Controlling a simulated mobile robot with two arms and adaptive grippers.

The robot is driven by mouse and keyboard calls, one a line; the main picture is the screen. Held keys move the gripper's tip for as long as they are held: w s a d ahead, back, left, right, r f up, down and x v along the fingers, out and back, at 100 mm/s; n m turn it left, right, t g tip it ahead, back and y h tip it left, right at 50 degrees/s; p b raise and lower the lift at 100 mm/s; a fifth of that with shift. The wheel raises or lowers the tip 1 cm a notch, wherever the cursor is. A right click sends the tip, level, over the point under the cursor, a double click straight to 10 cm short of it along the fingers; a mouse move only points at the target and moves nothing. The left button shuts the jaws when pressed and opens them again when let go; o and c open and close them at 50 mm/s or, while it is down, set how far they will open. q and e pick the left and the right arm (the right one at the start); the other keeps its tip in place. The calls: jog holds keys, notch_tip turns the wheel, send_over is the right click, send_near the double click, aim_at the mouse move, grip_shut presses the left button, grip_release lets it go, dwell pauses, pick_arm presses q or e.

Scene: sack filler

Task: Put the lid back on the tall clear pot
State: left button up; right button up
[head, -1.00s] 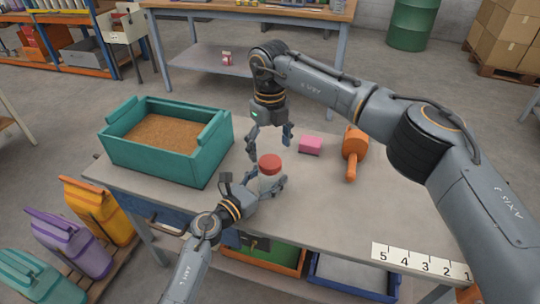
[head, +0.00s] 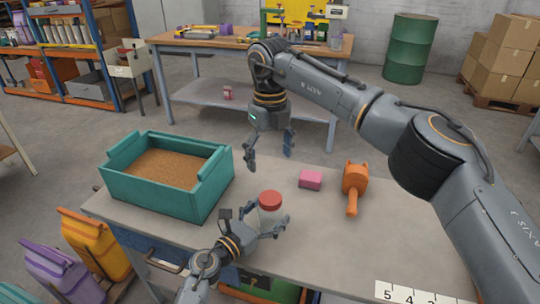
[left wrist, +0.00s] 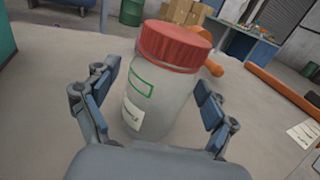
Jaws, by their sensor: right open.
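The tall clear pot (head: 269,216) stands upright on the grey workbench. Its red lid (head: 270,198) sits on top of it and looks level. In the left wrist view the pot (left wrist: 153,100) has a green-edged label, and the lid (left wrist: 176,46) covers its mouth. My left gripper (head: 268,227) is low at the pot, with one finger on each side. In the left wrist view a gap shows between the pot and my left gripper's fingers (left wrist: 157,78). My right gripper (head: 269,160) is open and empty, above the lid, fingers pointing down.
A teal bin (head: 205,192) of brown grain stands at the left of the workbench (head: 350,250).

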pick_arm(q)
jog(key=v, duration=1.2)
jog(key=shift+a, duration=0.1)
